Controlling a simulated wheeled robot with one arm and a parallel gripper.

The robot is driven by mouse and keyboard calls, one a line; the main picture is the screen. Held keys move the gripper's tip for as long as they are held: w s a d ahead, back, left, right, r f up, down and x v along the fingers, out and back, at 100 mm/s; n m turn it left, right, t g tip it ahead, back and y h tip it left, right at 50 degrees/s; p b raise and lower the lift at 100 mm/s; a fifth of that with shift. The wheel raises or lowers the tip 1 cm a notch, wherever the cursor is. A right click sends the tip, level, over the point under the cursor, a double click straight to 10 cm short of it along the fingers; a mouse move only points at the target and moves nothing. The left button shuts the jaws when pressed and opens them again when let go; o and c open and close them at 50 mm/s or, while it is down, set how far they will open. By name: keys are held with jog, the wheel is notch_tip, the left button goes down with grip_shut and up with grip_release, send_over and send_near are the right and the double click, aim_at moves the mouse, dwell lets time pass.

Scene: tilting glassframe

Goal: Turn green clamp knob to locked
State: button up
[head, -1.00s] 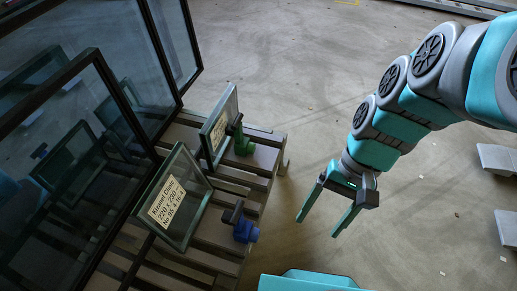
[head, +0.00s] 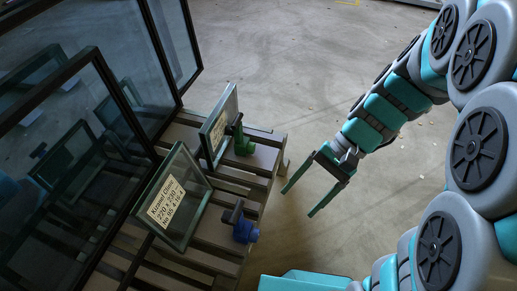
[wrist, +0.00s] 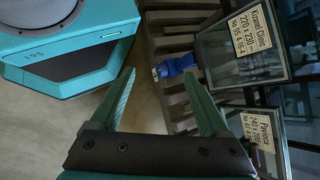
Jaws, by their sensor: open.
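The green clamp knob (head: 243,145) sits on the slatted rack at the lower edge of the farther small glass pane (head: 219,125) in the head view. A dark upright piece stands beside it. I cannot tell its locked state. My gripper (head: 297,203) is open and empty, over the floor to the right of the rack and apart from the knob. In the wrist view the two fingers (wrist: 162,100) spread wide with nothing between them. The green knob is not clearly seen there.
A blue clamp knob (head: 244,231) sits by the nearer labelled pane (head: 176,197); it also shows in the wrist view (wrist: 177,66). Large dark-framed glass sheets (head: 75,150) lean at the left. Slatted rack (head: 262,160) edges face open floor. My teal base shows at the bottom.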

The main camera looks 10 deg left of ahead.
jog(key=w+a+f+m+y, duration=0.3)
jog(key=w+f, duration=0.1)
jog(key=w, duration=0.3)
jog(key=w+a+f+m+y, duration=0.3)
jog(key=w+a+f+y, duration=0.1)
jog(key=w, duration=0.3)
jog(key=m+t+y+b, duration=0.1)
jog(key=m+t+y, duration=0.4)
jog(key=m+t, duration=0.2)
send_near(254, 148)
jog(key=shift+m, duration=0.3)
jog(key=shift+w+a+f, duration=0.1)
jog(key=shift+w+a, duration=0.1)
jog(key=shift+a, duration=1.25)
jog(key=shift+w+a+f, duration=0.1)
jog(key=shift+w+a, duration=0.1)
jog(key=shift+a, duration=1.2)
jog(key=shift+w+a, duration=0.2)
jog(key=shift+a, duration=1.25)
grip_shut()
